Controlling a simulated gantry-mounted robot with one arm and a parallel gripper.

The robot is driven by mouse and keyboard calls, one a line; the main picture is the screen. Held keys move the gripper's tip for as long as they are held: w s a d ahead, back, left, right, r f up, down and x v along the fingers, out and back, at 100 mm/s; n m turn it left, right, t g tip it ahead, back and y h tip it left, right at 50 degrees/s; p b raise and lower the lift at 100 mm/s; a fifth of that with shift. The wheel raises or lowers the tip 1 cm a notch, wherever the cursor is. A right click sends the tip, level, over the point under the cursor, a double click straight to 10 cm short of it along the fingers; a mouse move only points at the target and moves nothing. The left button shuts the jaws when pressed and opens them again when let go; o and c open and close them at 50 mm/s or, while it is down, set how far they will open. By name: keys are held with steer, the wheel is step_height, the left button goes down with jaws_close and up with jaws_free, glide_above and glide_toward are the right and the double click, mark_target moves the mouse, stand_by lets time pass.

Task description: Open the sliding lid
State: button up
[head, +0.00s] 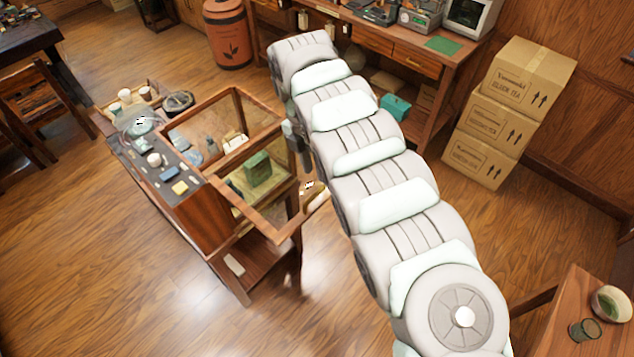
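A low wooden cabinet stands left of centre with a wood-framed case on it. The front frame (252,218), seemingly glazed, could be the sliding lid; I cannot tell for sure how far it is open. A green block (257,168) and pale items show inside the case. My arm reaches from the lower right to the top centre and bends down behind itself. My gripper (296,137) shows only partly, as a small grey piece near the case's right edge. Its fingertips are too small and hidden to read, so I cannot tell whether they touch the frame.
A dark counter (165,172) with cups and small items adjoins the case's left side. A reddish bin (228,35) stands behind. A workbench (408,55) lines the back, and stacked cartons (491,130) stand right. A table (570,315) is lower right. Floor in front is clear.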

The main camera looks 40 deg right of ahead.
steer(key=shift+w+r+b, duration=0.2)
steer(key=shift+r, duration=0.95)
steer(key=shift+w+r+b, duration=0.2)
steer(key=shift+r, duration=0.95)
